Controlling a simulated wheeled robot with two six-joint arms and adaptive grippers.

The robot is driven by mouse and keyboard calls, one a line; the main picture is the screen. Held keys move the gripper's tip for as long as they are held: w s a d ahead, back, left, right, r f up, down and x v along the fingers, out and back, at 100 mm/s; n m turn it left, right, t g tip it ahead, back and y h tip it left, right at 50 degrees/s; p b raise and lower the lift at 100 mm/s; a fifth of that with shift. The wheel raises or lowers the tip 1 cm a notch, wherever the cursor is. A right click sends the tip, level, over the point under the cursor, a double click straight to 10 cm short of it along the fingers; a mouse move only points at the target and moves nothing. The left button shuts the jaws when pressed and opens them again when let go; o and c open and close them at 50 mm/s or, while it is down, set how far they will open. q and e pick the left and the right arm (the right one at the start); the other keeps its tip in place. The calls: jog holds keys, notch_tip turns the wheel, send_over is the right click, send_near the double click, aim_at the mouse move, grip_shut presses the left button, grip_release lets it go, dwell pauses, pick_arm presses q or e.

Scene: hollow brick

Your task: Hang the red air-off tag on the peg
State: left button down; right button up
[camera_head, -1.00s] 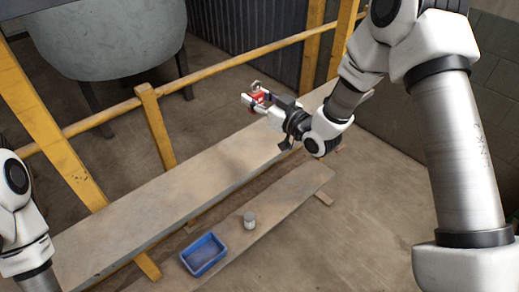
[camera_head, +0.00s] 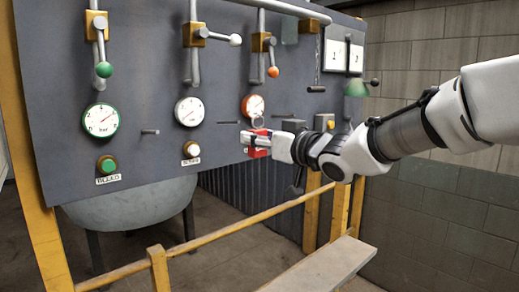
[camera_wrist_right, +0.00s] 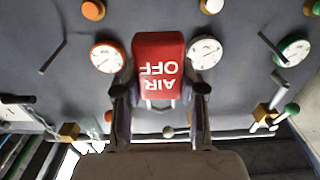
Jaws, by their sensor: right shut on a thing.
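My right gripper (camera_head: 262,143) is shut on the red air-off tag (camera_head: 258,151) and holds it in front of the dark panel. In the right wrist view, the tag (camera_wrist_right: 159,65) shows white "AIR OFF" lettering, upside down, between the fingers (camera_wrist_right: 160,95). Thin pegs stick out of the panel: one between the green and white gauges (camera_head: 150,131), one between the white and orange gauges (camera_head: 228,122). The wrist view shows a peg at each side (camera_wrist_right: 52,56) (camera_wrist_right: 272,48); the tag covers the panel between the middle gauges. Contact with a peg cannot be told. My left gripper is out of view.
The panel (camera_head: 150,60) carries a green gauge (camera_head: 101,120), a white gauge (camera_head: 189,111) and an orange gauge (camera_head: 253,105), with valve levers above and buttons below. A yellow rail (camera_head: 220,236) and a plank (camera_head: 320,265) lie below. A wall stands at right.

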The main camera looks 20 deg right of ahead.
jog(key=shift+f+p+x, duration=0.15)
jog(key=shift+f+x, duration=0.15)
jog(key=shift+x, duration=1.25)
jog(key=shift+f+p+x, duration=0.2)
jog(key=shift+f+x, duration=0.1)
jog(key=shift+x, duration=1.25)
jog(key=shift+f+p+x, duration=0.15)
jog(key=shift+f+x, duration=0.15)
jog(key=shift+x, duration=1.3)
jog(key=shift+s+a, duration=0.1)
jog(key=shift+a, duration=0.05)
jog(key=o, duration=1.1)
